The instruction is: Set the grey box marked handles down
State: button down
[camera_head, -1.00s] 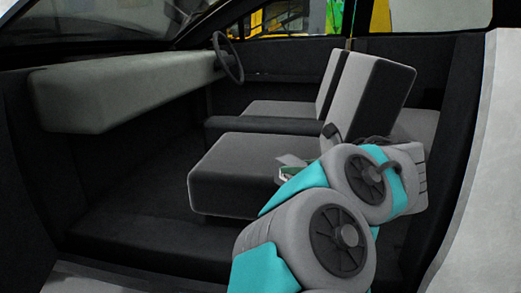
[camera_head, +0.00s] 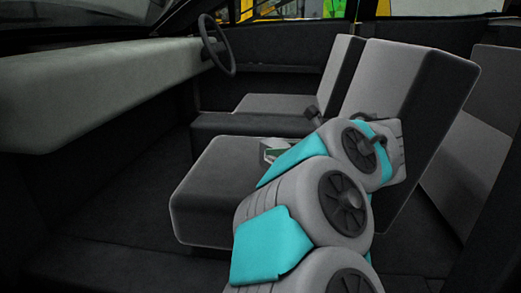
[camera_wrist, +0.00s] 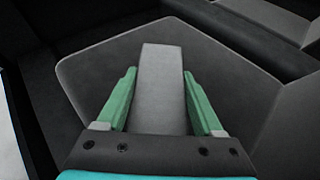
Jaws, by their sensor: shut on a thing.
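The grey box (camera_wrist: 161,95) is a pale, long block between the green fingers of my gripper (camera_wrist: 160,76) in the wrist view. My gripper is shut on it, one finger along each side. No marking on the box can be read. The near front seat cushion (camera_head: 215,190) lies under the gripper, and its grey top (camera_wrist: 90,75) fills the wrist view behind the box. In the head view my gripper (camera_head: 272,154) shows small over the cushion, mostly behind my arm. I cannot tell whether the box touches the seat.
The near seat backrest (camera_head: 415,90) stands close right of my arm. The far seat (camera_head: 275,103) lies beyond a dark centre console (camera_head: 240,125). The dashboard (camera_head: 90,100) and steering wheel (camera_head: 217,45) are at left. The dark footwell floor (camera_head: 110,215) is clear.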

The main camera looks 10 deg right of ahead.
jog(key=shift+w+d+r+x, duration=0.1)
jog(key=shift+w+d+x, duration=0.15)
jog(key=shift+x, duration=1.95)
jog(key=shift+w+d+r+x, duration=0.15)
jog(key=shift+d+x, duration=0.2)
jog(key=shift+x, duration=1.8)
jog(key=shift+w+d+r+x, duration=0.1)
jog(key=shift+w+d+x, duration=0.15)
jog(key=shift+x, duration=1.95)
jog(key=shift+s+f, duration=0.1)
jog(key=shift+f+b, duration=0.1)
jog(key=shift+b, duration=0.25)
jog(key=shift+c, duration=0.2)
grip_release()
jog(key=shift+d+r, duration=0.1)
jog(key=shift+r, duration=0.1)
jog(key=v, duration=1.1)
jog(key=shift+s+d+p, duration=0.1)
jog(key=shift+p, duration=0.25)
jog(key=shift+s+d+r, duration=0.1)
jog(key=shift+s+d, duration=0.05)
jog(key=shift+s, duration=0.15)
